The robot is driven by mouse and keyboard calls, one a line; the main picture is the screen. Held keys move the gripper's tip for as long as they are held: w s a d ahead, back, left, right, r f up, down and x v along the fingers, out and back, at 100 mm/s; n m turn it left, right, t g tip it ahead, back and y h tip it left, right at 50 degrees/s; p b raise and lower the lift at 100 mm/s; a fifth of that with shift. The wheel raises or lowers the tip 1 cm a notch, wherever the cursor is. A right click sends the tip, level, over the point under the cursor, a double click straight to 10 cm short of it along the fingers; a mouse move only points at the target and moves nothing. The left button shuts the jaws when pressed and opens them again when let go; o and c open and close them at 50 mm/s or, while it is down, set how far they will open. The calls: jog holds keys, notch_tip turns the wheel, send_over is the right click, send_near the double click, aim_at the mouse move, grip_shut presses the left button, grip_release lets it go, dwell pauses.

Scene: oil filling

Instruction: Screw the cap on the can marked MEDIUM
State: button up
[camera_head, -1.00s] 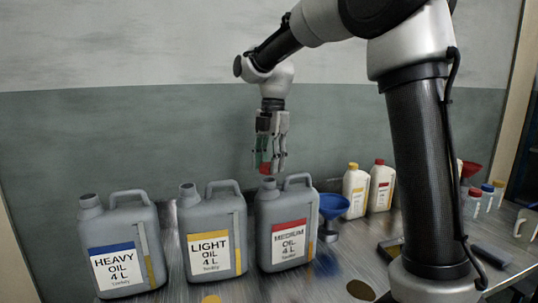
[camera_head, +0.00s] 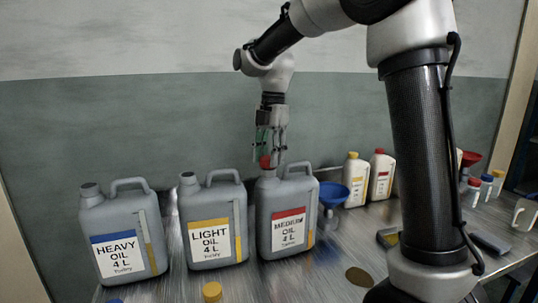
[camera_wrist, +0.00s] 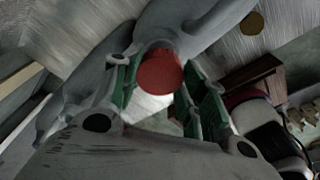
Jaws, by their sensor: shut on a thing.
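The grey can marked MEDIUM (camera_head: 290,248) stands upright at the right end of a row of three, with a red-banded label. My gripper (camera_head: 270,158) is above its spout, shut on a red cap (camera_head: 265,161). The cap is at the top of the can's neck (camera_head: 266,174); I cannot tell whether it is seated or how far it is turned. In the wrist view the red cap (camera_wrist: 160,74) sits between the green-padded fingers, in line with the grey neck (camera_wrist: 158,46) behind it.
The LIGHT can (camera_head: 208,258) and HEAVY can (camera_head: 125,268) stand to the left, with open spouts. A yellow cap (camera_head: 212,292) and a blue cap (camera_head: 114,301) lie in front. A blue funnel (camera_head: 333,193) and white bottles (camera_head: 381,176) stand to the right.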

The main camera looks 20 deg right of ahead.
jog(key=shift+f, duration=1.15)
dwell(0.7)
jog(key=o, duration=0.7)
jog(key=shift+o, duration=0.2)
